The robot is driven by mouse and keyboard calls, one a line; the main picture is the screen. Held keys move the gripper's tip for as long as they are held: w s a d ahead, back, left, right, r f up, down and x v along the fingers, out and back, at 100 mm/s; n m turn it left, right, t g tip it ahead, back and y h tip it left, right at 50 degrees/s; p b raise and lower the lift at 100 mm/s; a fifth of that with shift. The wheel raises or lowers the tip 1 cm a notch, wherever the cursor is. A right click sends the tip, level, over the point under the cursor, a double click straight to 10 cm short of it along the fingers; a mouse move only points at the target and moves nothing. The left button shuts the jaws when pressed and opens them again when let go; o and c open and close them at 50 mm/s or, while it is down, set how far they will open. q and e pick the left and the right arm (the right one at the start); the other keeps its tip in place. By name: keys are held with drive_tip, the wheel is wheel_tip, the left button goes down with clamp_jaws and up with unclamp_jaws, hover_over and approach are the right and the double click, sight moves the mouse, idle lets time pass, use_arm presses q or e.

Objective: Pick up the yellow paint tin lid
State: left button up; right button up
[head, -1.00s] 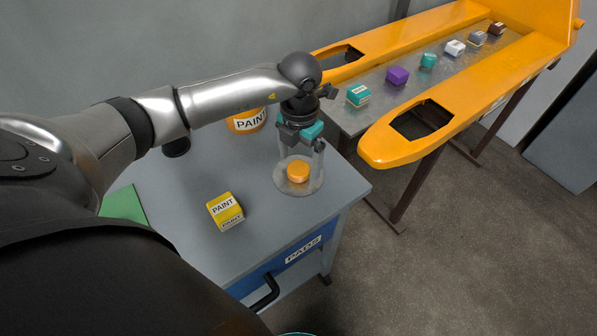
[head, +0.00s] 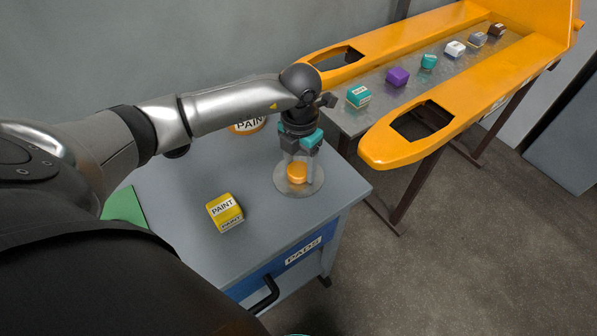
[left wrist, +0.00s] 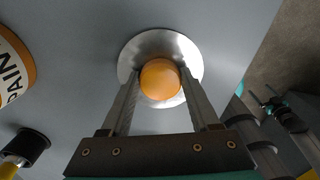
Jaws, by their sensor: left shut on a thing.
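The yellow paint tin lid is a round grey metal disc with an orange-yellow knob (head: 297,172) in its middle. It lies on the grey cabinet top near its right corner. My left gripper (head: 298,170) points down over it and is shut on the knob, one finger on each side. In the left wrist view the knob (left wrist: 160,79) sits between the fingertips, with the disc (left wrist: 178,42) below it flat on the top. The open tin's label (head: 248,126) shows partly behind my left arm. My right gripper is not clearly shown.
A green sheet (head: 124,205) lies at the left. Behind, an orange pallet fork (head: 400,145) flanks a metal table holding several small coloured boxes.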

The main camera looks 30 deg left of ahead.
use_arm(q)
drive_tip(key=c, duration=0.3)
